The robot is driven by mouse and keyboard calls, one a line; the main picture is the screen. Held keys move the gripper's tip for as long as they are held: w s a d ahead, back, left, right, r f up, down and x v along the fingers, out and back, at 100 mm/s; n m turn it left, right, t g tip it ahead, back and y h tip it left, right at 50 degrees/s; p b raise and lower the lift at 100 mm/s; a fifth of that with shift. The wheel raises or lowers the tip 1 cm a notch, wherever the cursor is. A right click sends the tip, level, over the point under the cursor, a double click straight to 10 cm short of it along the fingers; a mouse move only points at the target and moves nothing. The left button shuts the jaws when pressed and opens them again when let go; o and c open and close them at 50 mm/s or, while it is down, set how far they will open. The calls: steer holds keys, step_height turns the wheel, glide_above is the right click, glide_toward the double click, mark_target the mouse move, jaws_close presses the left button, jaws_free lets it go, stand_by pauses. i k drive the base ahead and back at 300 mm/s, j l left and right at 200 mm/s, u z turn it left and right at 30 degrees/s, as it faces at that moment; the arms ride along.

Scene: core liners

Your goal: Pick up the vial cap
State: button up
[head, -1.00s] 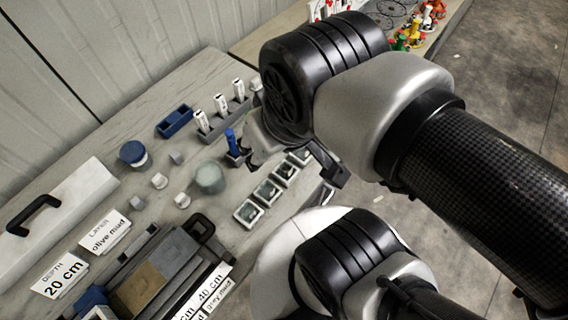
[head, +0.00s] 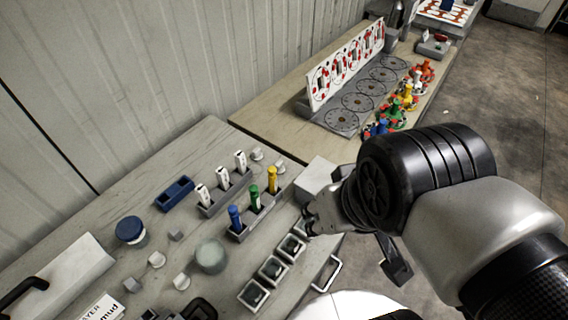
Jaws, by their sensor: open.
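I cannot tell for certain which piece is the vial cap. Small pale pieces stand on the bench: a whitish one (head: 156,260), another near it (head: 182,281), a grey one (head: 175,235) and a pale one (head: 257,153) behind the racks. My gripper (head: 350,248) is open over the bench's right edge, right of the racks, with nothing seen between its fingers. It is well to the right of all these pieces. The arm hides part of the gripper and the bench behind it.
A rack of white-labelled vials (head: 222,178), a rack of coloured pieces (head: 254,198), a blue tray (head: 175,194), a blue-lidded jar (head: 130,230), a translucent jar (head: 210,257) and small square trays (head: 272,268) crowd the bench. A pale box (head: 316,180) stands beside my gripper.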

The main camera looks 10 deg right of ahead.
mark_target(279, 165)
steer(key=u, duration=0.2)
steer(key=l+u, duration=0.15)
steer(key=l, duration=0.4)
steer(key=l+u, duration=0.2)
steer(key=l, duration=0.3)
steer(key=k+l+u, duration=0.15)
steer(key=l, duration=0.4)
steer(key=k+l+u, duration=0.2)
steer(key=l, duration=0.3)
steer(key=i+l+u, duration=0.2)
steer(key=i, duration=0.25)
steer(key=i+l+u, duration=0.2)
steer(key=i+l, duration=0.2)
steer(key=i, duration=0.05)
